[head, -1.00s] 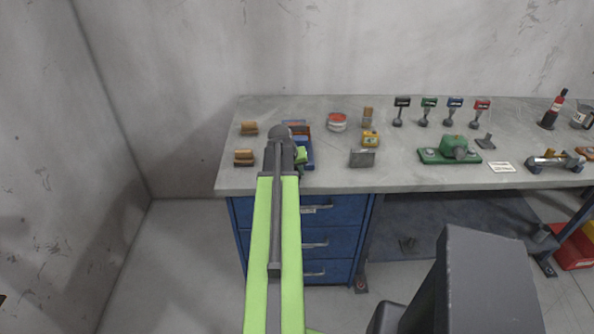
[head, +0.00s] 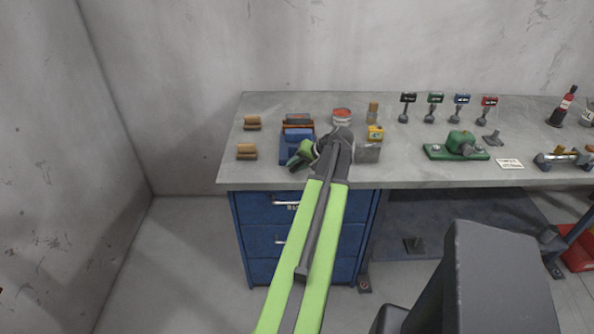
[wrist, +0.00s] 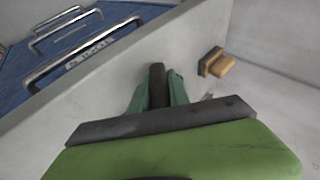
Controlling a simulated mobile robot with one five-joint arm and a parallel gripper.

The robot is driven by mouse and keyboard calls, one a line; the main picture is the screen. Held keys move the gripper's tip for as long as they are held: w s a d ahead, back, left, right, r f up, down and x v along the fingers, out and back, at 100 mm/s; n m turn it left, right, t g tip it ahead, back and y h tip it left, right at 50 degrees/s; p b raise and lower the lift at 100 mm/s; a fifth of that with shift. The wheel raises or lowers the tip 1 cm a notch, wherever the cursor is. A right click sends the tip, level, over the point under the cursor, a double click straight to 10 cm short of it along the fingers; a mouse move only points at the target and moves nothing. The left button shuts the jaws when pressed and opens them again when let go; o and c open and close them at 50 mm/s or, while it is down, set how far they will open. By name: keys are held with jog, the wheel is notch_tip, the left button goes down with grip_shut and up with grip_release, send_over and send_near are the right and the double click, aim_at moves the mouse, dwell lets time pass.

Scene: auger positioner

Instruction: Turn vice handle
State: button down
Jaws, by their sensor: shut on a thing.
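The blue vice (head: 298,143) stands on the left part of the workbench, near its front edge, partly hidden behind my gripper in the head view. My gripper (head: 294,163) is at the vice's front and points left, its wrist to the right of the vice. In the wrist view its two green fingers (wrist: 157,92) are shut on a dark upright bar, apparently the vice handle (wrist: 157,76). The lower part of the bar is hidden by the gripper body. The vice body does not clearly show in the wrist view.
Wooden blocks (head: 247,152) lie left of the vice. A red-topped tin (head: 342,116), a yellow box (head: 375,132) and a grey metal block (head: 368,152) stand close right of it. Blue drawers (head: 268,243) are below the bench (head: 410,175). A wall closes the left side.

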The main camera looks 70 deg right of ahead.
jog(key=shift+f+t+y+b, duration=0.1)
jog(key=shift+t+y+b, duration=0.2)
jog(key=shift+t+b, duration=0.65)
jog(key=shift+a, duration=0.1)
jog(key=shift+w+r+t, duration=0.1)
jog(key=shift+r+t, duration=0.1)
jog(key=shift+t, duration=0.05)
jog(key=c, duration=1.5)
grip_release()
jog(key=shift+m, duration=0.3)
jog(key=shift+p+v, duration=4.95)
jog(key=shift+v, duration=3.8)
